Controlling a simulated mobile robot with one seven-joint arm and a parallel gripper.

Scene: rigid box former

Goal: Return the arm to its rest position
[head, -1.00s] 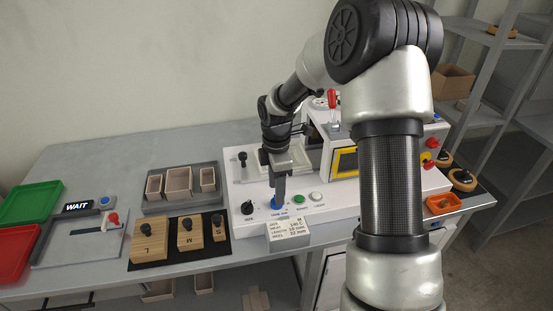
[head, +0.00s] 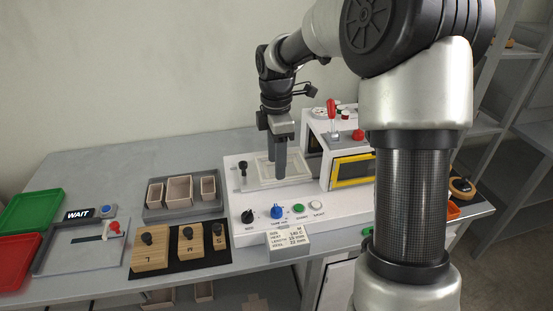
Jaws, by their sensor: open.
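My gripper (head: 281,170) hangs with its fingers pointing down over the white machine (head: 235,216), in front of the machine's clear-topped plate area. It is open and holds nothing that I can see. The blue knob (head: 277,211) on the machine's front panel is below it and free of it. My arm rises from the lower right and bends over the top of the picture. It hides part of the machine's right side.
A yellow-framed window (head: 352,171) and a red-handled lever (head: 332,110) are close on the gripper's right. Left are a grey tray of boxes (head: 153,212), wooden blocks (head: 150,261), a WAIT sign (head: 78,215), and green (head: 35,206) and red trays (head: 15,262).

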